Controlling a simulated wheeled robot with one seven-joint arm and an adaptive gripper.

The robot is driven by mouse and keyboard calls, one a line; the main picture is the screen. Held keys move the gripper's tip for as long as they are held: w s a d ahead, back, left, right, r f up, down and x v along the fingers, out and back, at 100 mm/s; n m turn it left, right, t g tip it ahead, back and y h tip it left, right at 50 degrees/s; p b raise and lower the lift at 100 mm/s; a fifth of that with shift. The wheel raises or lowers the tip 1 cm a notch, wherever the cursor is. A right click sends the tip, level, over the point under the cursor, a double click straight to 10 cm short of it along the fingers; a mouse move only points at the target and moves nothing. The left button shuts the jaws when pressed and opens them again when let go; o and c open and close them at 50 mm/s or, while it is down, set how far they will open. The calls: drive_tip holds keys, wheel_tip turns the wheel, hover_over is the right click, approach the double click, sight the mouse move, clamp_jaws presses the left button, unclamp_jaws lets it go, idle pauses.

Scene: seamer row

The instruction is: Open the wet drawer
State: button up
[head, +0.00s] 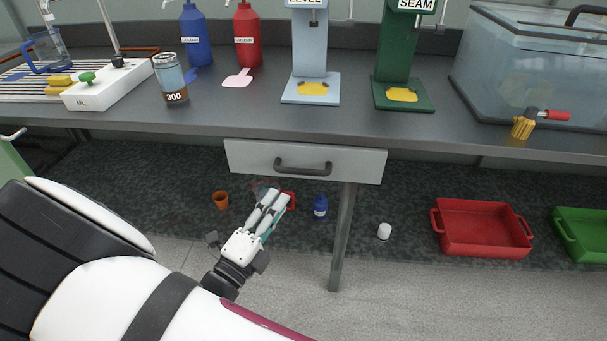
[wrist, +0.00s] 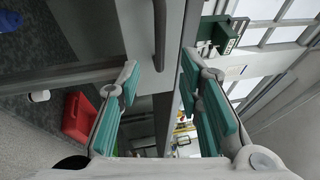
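The drawer (head: 368,165) is a pale grey front under the bench top, with a dark bar handle (head: 303,167) across its middle. It looks shut, and I can see no label on its front. My gripper (head: 276,193) is below and a little left of the handle in the head view, pointing up towards it. In the wrist view my gripper (wrist: 160,72) is open and empty, its teal-padded fingers wide apart. The dark handle (wrist: 160,35) shows beyond and between the fingertips, apart from them. The drawer front (wrist: 138,30) lies behind it.
The bench edge runs above the drawer, and a grey leg (head: 343,240) stands below it. On the lower shelf are an orange cup (head: 221,200), a blue bottle (head: 320,207), a white cup (head: 384,231), a red tray (head: 482,250) and a green tray (head: 582,250).

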sight(301, 170)
drive_tip(key=b+x, duration=0.2)
drive_tip(key=x, duration=0.9)
drive_tip(key=shift+b, duration=0.35)
clamp_jaws()
